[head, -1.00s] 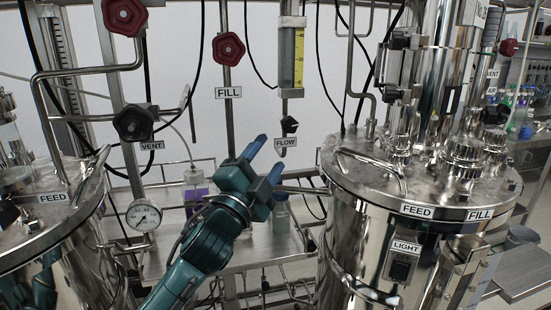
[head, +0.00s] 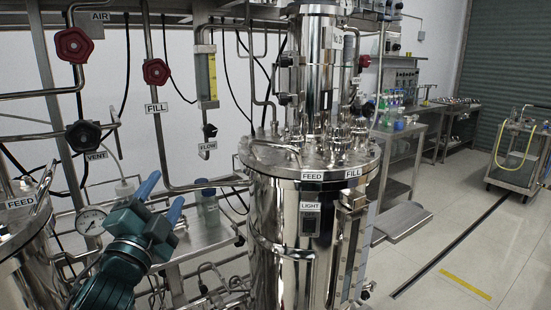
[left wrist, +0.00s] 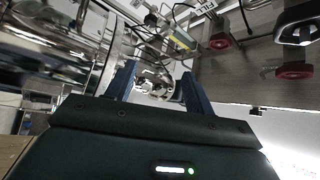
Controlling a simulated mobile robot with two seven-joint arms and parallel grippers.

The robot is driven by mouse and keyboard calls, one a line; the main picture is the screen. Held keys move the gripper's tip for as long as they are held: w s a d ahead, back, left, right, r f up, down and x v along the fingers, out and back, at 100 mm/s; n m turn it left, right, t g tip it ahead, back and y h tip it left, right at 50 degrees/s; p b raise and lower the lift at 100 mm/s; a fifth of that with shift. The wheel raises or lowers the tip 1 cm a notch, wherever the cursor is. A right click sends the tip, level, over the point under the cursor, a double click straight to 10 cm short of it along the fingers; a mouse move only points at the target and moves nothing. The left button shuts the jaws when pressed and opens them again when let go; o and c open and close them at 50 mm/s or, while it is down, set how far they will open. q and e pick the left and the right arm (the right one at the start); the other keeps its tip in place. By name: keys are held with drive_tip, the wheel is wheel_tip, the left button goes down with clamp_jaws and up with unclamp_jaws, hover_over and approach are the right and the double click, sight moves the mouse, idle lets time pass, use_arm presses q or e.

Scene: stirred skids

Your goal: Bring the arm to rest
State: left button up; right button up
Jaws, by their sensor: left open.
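My left gripper (head: 160,199) is at the lower left of the head view, with its blue fingers apart and nothing between them. It is in front of the wall pipes and the shelf, left of the large steel tank (head: 285,210). In the left wrist view the two blue fingers (left wrist: 158,85) stand apart, with shiny steel fittings beyond them. My right gripper is not in view.
A second steel tank (head: 30,270) stands at the left edge, near my left arm. Red-knobbed valves (head: 156,71), a gauge (head: 90,220) and a bottle (head: 207,207) are close by. Open floor (head: 450,235) lies at the right, with a cart (head: 518,160) farther back.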

use_arm(q)
drive_tip(key=s+d+f+n+g+p, duration=0.1)
drive_tip(key=s+f+n+g, duration=0.1)
drive_tip(key=f, duration=0.7)
drive_tip(key=s+d+f+n+g, duration=0.1)
drive_tip(key=s+f+n+g, duration=0.15)
drive_tip(key=f, duration=0.65)
drive_tip(key=s+d+f+n+g+p, duration=0.1)
drive_tip(key=s+d+f+n+g, duration=0.1)
drive_tip(key=s+f, duration=0.7)
drive_tip(key=s+d+f+n+g+p, duration=0.1)
drive_tip(key=s+f+n+g, duration=0.3)
drive_tip(key=s+f, duration=0.5)
drive_tip(key=shift+s+d+f+n+h, duration=0.3)
drive_tip(key=shift+d+f+n+h, duration=0.1)
drive_tip(key=shift+f+n, duration=0.25)
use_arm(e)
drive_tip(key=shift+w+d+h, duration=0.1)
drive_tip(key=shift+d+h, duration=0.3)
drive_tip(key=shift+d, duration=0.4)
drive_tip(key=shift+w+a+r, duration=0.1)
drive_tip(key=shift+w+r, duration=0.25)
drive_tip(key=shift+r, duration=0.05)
use_arm(q)
drive_tip(key=shift+d, duration=0.15)
